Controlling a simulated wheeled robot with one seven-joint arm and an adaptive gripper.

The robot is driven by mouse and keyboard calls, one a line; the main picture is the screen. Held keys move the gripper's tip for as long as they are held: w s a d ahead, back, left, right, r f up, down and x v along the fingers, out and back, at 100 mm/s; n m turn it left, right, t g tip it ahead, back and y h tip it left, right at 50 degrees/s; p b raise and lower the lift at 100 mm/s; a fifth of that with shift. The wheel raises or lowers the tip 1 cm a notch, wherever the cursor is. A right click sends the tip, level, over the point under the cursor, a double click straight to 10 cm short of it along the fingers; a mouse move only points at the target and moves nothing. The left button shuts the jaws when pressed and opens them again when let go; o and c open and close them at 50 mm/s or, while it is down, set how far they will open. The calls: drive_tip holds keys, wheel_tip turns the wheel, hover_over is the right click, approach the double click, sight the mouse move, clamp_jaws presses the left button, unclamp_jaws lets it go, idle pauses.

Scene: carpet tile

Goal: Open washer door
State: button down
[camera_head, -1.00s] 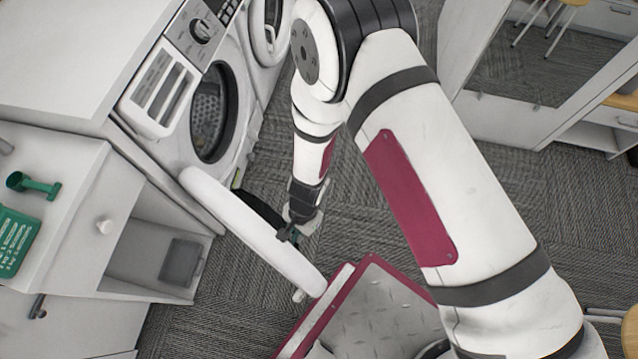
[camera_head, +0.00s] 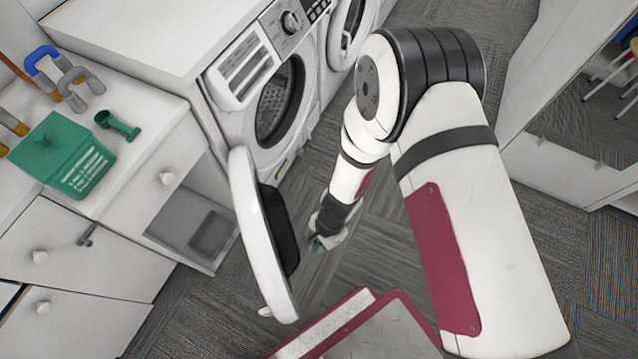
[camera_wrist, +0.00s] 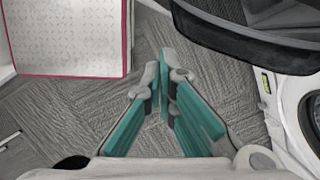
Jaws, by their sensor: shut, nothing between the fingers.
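The white front-loading washer (camera_head: 243,125) stands at upper left in the head view, with its round dark drum opening (camera_head: 277,108) exposed. Its round white door (camera_head: 253,225) stands swung wide open, out in front of the machine, its dark glass inner side facing my gripper. My gripper (camera_head: 317,243) is low over the carpet, just right of the door and apart from it in the head view. In the wrist view the teal fingers of my gripper (camera_wrist: 164,85) meet at their tips with nothing between them. The door's dark glass (camera_wrist: 235,40) shows at upper right there.
A second machine (camera_head: 348,30) stands beyond the washer. A white cabinet (camera_head: 165,150) with a green box (camera_head: 62,155) on top is at left. A white cabinet (camera_head: 560,150) is at right. Carpet (camera_head: 375,255) lies open around my gripper.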

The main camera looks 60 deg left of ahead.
drive_tip(key=w+d+r+b, duration=0.1)
drive_tip(key=w+r+b, duration=0.1)
drive_tip(key=w+r, duration=0.4)
wheel_tip(320, 180, up, 4)
drive_tip(key=shift+d+f, duration=0.15)
drive_tip(key=shift+d, duration=0.15)
drive_tip(key=shift+w, duration=0.1)
